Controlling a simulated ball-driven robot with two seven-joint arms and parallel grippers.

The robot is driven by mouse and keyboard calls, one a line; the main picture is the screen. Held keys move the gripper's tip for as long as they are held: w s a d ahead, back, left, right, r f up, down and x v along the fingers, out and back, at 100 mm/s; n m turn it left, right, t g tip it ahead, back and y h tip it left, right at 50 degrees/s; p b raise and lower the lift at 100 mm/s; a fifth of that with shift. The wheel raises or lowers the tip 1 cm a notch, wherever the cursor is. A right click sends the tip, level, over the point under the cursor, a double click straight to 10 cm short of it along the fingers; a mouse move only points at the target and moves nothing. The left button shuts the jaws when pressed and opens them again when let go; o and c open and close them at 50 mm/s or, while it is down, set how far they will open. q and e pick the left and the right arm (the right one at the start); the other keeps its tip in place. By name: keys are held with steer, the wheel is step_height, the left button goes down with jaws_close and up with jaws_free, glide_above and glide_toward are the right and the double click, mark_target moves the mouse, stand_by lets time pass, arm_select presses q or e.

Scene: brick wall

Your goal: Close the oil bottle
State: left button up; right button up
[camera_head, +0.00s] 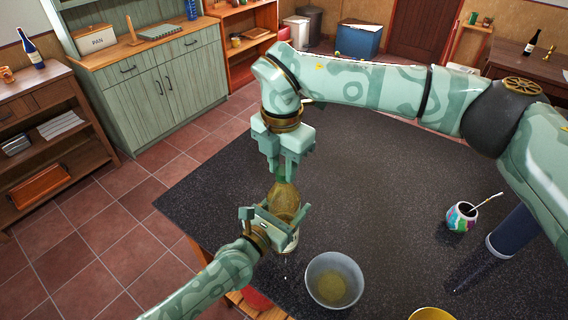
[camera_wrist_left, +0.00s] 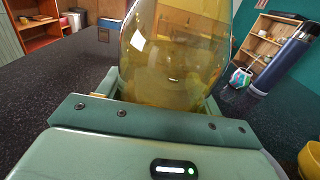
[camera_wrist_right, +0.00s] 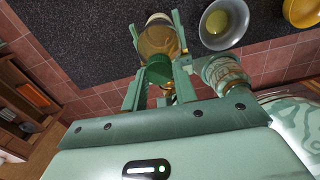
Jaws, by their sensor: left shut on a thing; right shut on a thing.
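The oil bottle (camera_head: 286,203), a rounded vessel of yellow-green oil, stands near the left edge of the dark table. My left gripper (camera_head: 280,222) is shut around its body; the left wrist view shows the yellow glass (camera_wrist_left: 178,50) between the fingers. My right gripper (camera_head: 283,167) is directly above, pointing down, shut on the green cap (camera_wrist_right: 158,72). In the right wrist view the cap lines up with the bottle's neck end (camera_wrist_right: 160,42). The fingers hide part of the join, so I cannot tell whether the cap is fully seated.
A grey-blue bowl (camera_head: 352,268) with yellow liquid stands right of the bottle. A yellow bowl (camera_head: 430,314) is at the front edge. A colourful cup with a metal straw (camera_head: 461,217) and a dark blue cylinder (camera_head: 513,232) stand at the right. The table's middle is clear.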

steer(key=m, duration=0.6)
steer(key=shift+w+m, duration=0.15)
steer(key=shift+m, duration=0.25)
steer(key=m, duration=0.8)
steer(key=shift+w, duration=0.15)
steer(key=o, duration=0.9)
steer(key=shift+o, duration=0.2)
steer(key=shift+r, duration=2.2)
steer(key=shift+c, duration=0.2)
